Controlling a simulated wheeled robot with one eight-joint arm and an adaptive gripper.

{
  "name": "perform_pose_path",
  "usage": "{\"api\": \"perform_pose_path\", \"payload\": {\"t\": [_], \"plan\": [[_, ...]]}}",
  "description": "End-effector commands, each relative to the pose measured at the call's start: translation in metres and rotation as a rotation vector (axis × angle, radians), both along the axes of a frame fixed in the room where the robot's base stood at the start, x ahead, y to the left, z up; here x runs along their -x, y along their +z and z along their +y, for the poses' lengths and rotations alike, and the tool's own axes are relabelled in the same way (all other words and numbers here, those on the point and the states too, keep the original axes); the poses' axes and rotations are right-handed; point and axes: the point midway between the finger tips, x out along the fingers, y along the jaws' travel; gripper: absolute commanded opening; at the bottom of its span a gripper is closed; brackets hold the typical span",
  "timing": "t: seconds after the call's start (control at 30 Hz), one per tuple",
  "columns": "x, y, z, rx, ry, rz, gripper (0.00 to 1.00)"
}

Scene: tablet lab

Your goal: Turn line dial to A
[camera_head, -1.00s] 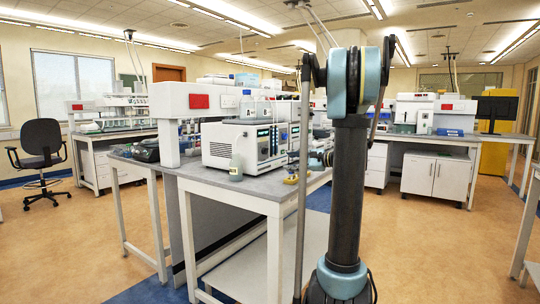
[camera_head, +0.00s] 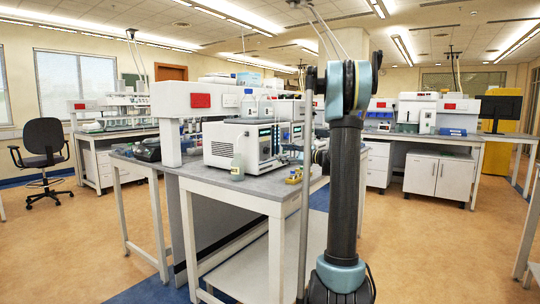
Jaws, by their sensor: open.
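A white box-shaped instrument (camera_head: 230,146) stands on the near bench, with dark panels and small displays on its right-hand front (camera_head: 268,142). A line dial and its letters cannot be made out at this size. My arm (camera_head: 345,190) rises in front of the bench's right end and covers part of the view beyond.
A black chair (camera_head: 43,150) stands far left. The floor (camera_head: 420,240) at right is clear.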

Motion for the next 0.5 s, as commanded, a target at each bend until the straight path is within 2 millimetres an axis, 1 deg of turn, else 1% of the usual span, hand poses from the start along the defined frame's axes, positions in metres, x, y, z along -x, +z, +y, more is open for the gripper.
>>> {"api": "perform_pose_path", "payload": {"t": [0.03, 0.2, 0.33, 0.5], "plan": [[-0.006, 0.000, 0.008, 0.000, 0.001, 0.000, 0.49], [-0.024, 0.000, 0.032, 0.000, 0.003, 0.000, 0.49], [-0.036, 0.000, 0.047, 0.000, 0.003, 0.000, 0.49], [-0.046, 0.000, 0.060, 0.001, 0.001, 0.000, 0.49]]}}
